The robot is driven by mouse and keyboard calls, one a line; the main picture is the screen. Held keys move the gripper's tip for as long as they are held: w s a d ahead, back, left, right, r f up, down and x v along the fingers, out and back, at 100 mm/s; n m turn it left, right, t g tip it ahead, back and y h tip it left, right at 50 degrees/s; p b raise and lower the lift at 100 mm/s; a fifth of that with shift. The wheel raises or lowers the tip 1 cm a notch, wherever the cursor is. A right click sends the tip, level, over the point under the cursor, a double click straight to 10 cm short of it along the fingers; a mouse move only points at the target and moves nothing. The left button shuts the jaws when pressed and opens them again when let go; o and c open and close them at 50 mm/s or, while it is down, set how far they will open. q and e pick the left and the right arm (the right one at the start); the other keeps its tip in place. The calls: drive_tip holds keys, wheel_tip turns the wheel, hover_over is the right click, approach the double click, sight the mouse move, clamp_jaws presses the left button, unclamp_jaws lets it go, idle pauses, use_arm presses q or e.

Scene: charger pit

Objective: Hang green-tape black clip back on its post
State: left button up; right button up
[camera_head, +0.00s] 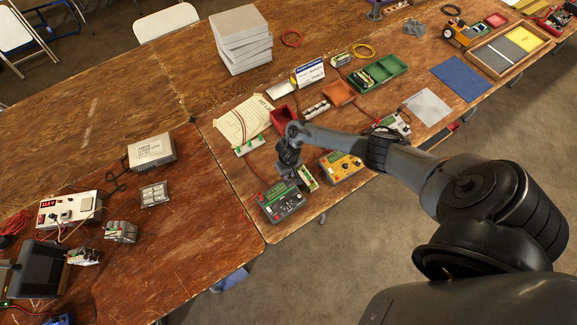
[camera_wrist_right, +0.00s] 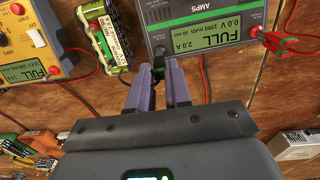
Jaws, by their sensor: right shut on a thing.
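The green charger (camera_head: 282,201) sits on the brown table near its front edge; its FULL display shows upside down in the right wrist view (camera_wrist_right: 205,22). My right gripper (camera_head: 291,172) is over the charger's back edge. In the right wrist view its two purple-grey fingers (camera_wrist_right: 165,75) are shut on a small dark thing (camera_wrist_right: 159,57), seemingly the black clip, right at the charger's edge. A red clip with green tape (camera_wrist_right: 276,42) is at the charger's other post.
A green battery pack (camera_head: 308,178) lies close beside the green charger. A yellow charger (camera_head: 341,166) stands to its right. Red leads cross the table.

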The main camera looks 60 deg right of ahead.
idle(0.5)
drive_tip(key=shift+f+p, duration=0.15)
drive_tip(key=shift+p, duration=0.25)
idle(0.6)
idle(0.4)
idle(0.4)
drive_tip(key=o, duration=0.9)
